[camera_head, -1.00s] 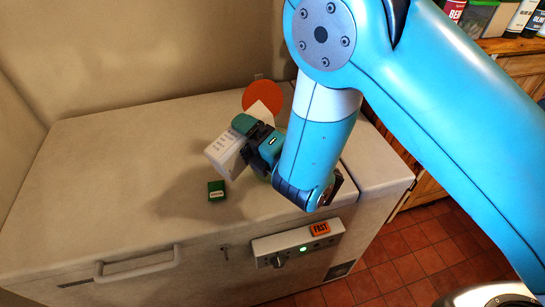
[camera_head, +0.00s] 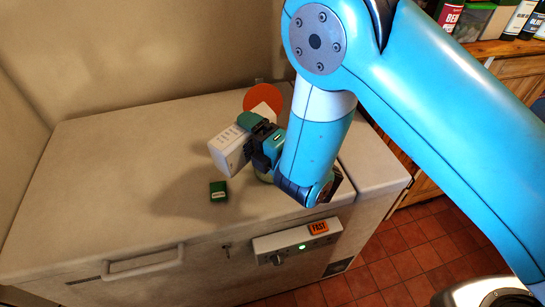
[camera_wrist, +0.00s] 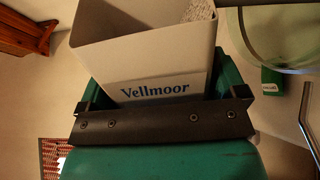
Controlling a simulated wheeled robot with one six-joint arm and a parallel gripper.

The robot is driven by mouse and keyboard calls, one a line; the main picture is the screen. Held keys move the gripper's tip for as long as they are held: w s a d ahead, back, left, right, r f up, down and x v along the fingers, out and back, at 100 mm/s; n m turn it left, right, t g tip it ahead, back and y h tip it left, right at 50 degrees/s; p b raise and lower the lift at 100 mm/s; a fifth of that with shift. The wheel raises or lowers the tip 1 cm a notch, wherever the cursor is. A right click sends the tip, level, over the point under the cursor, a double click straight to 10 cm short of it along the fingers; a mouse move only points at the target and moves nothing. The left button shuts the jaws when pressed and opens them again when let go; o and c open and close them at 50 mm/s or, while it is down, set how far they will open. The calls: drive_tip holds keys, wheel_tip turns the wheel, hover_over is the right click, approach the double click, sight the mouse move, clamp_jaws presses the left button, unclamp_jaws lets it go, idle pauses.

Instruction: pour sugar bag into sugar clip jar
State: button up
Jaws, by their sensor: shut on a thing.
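The white sugar bag (camera_head: 229,152) is held above the pale chest top in the head view. In the wrist view the bag (camera_wrist: 150,62) shows blue "Vellmoor" lettering and an open mouth, with pale grains at its upper right. My gripper (camera_head: 256,146) is shut on the bag; the wrist view shows my gripper (camera_wrist: 160,112) across its near side. A clear, round glass rim, apparently the clip jar (camera_wrist: 278,42), lies right of the bag in the wrist view, with a bent metal wire (camera_wrist: 308,120) near it. In the head view the jar (camera_head: 264,177) is mostly hidden behind my gripper and arm.
A small green box (camera_head: 218,191) lies on the chest top (camera_head: 110,190), left of the jar. An orange disc (camera_head: 257,96) stands behind my gripper. The chest's left side is clear. Bottles (camera_head: 520,18) stand on a wooden counter at the upper right.

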drive_tip(key=shift+w+r+m+p, duration=0.1)
drive_tip(key=shift+r+m+p, duration=0.1)
drive_tip(key=shift+m+p, duration=0.15)
drive_tip(key=shift+r, duration=0.1)
drive_tip(key=shift+w+d+r+m+p, duration=0.15)
drive_tip(key=shift+r+m+p, duration=0.1)
drive_tip(key=shift+p, duration=0.35)
drive_tip(key=shift+m+p, duration=0.3)
drive_tip(key=shift+p, duration=0.05)
drive_tip(key=shift+d, duration=0.1)
drive_tip(key=shift+w+d+r+m+p, duration=0.2)
drive_tip(key=shift+r+m+p, duration=0.15)
drive_tip(key=shift+m+p, duration=0.6)
drive_tip(key=shift+w+d+r+m+p, duration=0.1)
drive_tip(key=shift+w+r+m+p, duration=0.2)
drive_tip(key=shift+p, duration=0.6)
drive_tip(key=shift+s+f, duration=0.1)
drive_tip(key=shift+f, duration=0.1)
idle(0.6)
